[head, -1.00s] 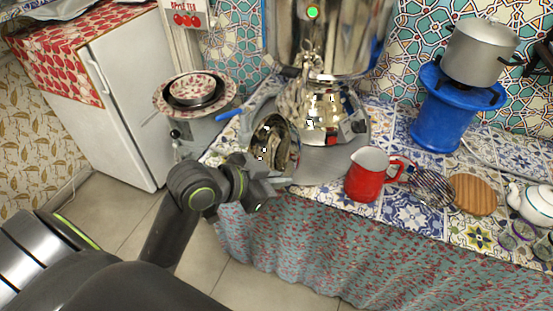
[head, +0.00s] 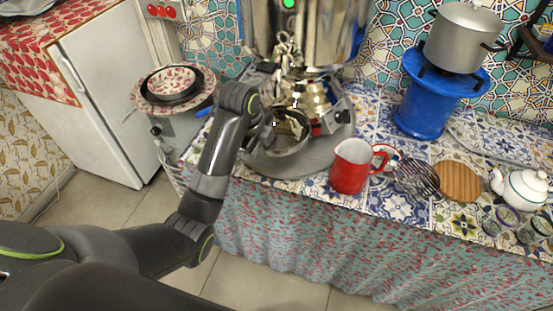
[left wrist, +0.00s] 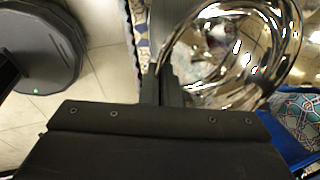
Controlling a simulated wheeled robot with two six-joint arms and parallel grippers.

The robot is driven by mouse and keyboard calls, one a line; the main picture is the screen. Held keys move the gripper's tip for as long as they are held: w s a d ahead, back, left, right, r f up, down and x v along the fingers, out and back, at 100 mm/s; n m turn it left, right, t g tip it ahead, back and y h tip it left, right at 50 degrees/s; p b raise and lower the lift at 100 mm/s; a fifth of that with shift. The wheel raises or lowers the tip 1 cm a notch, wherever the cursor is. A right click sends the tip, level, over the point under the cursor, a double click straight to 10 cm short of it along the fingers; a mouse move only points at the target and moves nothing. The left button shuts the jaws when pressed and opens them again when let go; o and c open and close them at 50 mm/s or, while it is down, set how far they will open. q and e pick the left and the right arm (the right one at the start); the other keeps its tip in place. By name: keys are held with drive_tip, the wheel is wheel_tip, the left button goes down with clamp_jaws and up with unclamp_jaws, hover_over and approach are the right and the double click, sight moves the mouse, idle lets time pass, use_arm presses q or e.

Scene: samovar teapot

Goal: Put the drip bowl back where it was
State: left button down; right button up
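The drip bowl (head: 296,127) is a shiny metal bowl, tilted, in front of the samovar's narrow metal base (head: 316,97). My left gripper (head: 268,137) is at the bowl's left side. In the left wrist view, its fingers (left wrist: 166,88) are close together at the rim of the shiny bowl (left wrist: 212,60) and appear shut on it. The large samovar (head: 318,40) stands above the round grey tray (head: 290,166). My wrist and fingers hide part of the bowl, and I cannot tell if it touches the tray. My right gripper is not in view.
A red jug (head: 350,167), a whisk (head: 416,177) and a wooden board (head: 459,182) lie to the right on the tiled counter. A blue stand (head: 424,108) bears a grey pot (head: 463,38). Stacked bowls (head: 172,82) are at the left.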

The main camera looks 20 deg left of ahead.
use_arm(q)
drive_tip(key=shift+w+a+r+m, duration=0.2)
drive_tip(key=shift+a+r+m, duration=0.3)
drive_tip(key=shift+r, duration=0.1)
drive_tip(key=shift+f+y, duration=0.1)
drive_tip(key=shift+y, duration=0.2)
drive_tip(key=shift+s+a+f+b+x, duration=0.1)
drive_tip(key=shift+s+b+x, duration=0.25)
drive_tip(key=shift+b+x, duration=0.9)
drive_tip(key=shift+s+a+f+b+x, duration=0.1)
drive_tip(key=shift+s+b+x, duration=0.35)
drive_tip(key=shift+x, duration=1.4)
drive_tip(key=shift+s+a+f+b+x, duration=0.1)
drive_tip(key=shift+s+b+x, duration=0.15)
drive_tip(key=shift+b+x, duration=1)
drive_tip(key=shift+f+p, duration=0.3)
drive_tip(key=shift+p, duration=0.05)
drive_tip(key=c, duration=1.6)
unclamp_jaws()
drive_tip(key=shift+c, duration=0.2)
